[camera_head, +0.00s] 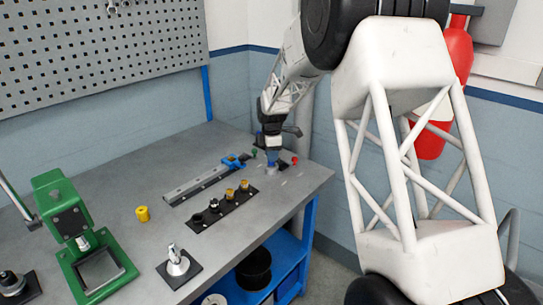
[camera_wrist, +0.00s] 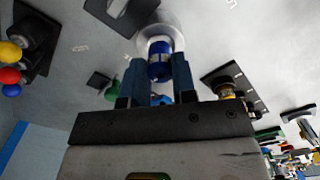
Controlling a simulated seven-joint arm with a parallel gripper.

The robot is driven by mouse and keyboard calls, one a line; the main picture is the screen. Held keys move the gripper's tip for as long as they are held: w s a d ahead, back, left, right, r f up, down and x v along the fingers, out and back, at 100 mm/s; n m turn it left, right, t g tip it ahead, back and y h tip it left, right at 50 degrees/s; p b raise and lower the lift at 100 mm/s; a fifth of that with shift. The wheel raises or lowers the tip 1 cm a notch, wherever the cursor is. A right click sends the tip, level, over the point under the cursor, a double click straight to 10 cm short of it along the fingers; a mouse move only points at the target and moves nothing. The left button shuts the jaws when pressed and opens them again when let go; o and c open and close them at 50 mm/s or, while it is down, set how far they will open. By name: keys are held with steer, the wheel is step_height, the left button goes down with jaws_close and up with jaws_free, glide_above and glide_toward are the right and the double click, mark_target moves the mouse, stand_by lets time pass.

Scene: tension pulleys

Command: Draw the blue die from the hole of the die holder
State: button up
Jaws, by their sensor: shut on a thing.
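The blue die (camera_wrist: 159,66) is a small blue cylinder with a pale band, between my two fingers in the wrist view. My gripper (camera_wrist: 158,72) is shut on it. In the head view my gripper (camera_head: 271,153) points down at the far right part of the bench. A pale round metallic piece (camera_wrist: 151,42), which looks like the die holder, sits just beyond the die in the wrist view; it shows low under my fingers in the head view (camera_head: 271,170). My fingers partly cover the die, and I cannot tell how deep it sits in the hole.
A dark strip with black and brass pieces (camera_head: 222,207) lies left of my gripper. A rail (camera_head: 195,186) with a blue clamp (camera_head: 235,160), green (camera_head: 253,152) and red (camera_head: 295,160) knobs are close by. A green press (camera_head: 75,225) and yellow piece (camera_head: 142,213) stand farther left.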

steer(key=shift+r, duration=0.75)
stand_by(0.7)
steer(key=shift+r, duration=1.85)
steer(key=shift+w+d+f+m, duration=0.15)
steer(key=shift+w+d+m, duration=0.05)
steer(key=shift+w+m, duration=0.2)
steer(key=shift+w+d+f+m, duration=0.1)
steer(key=shift+w+d+m, duration=0.05)
steer(key=shift+w+m, duration=0.2)
steer(key=w+d+f+m, duration=0.1)
steer(key=w+m, duration=0.1)
steer(key=w, duration=0.1)
steer(key=w+d+f+m, duration=0.1)
steer(key=w+d+m, duration=0.1)
steer(key=m, duration=0.1)
steer(key=w+d+f+m, duration=0.1)
steer(key=w+m, duration=0.2)
steer(key=shift+w+d+f+m, duration=0.15)
steer(key=shift+w+f+m, duration=0.1)
steer(key=shift+w+f, duration=0.05)
steer(key=w+d+f+m, duration=0.7)
steer(key=w+f+m, duration=0.2)
steer(key=w+f, duration=0.1)
steer(key=shift+d+f+m, duration=0.25)
steer(key=shift+f+m, duration=0.15)
steer(key=shift+f, duration=0.2)
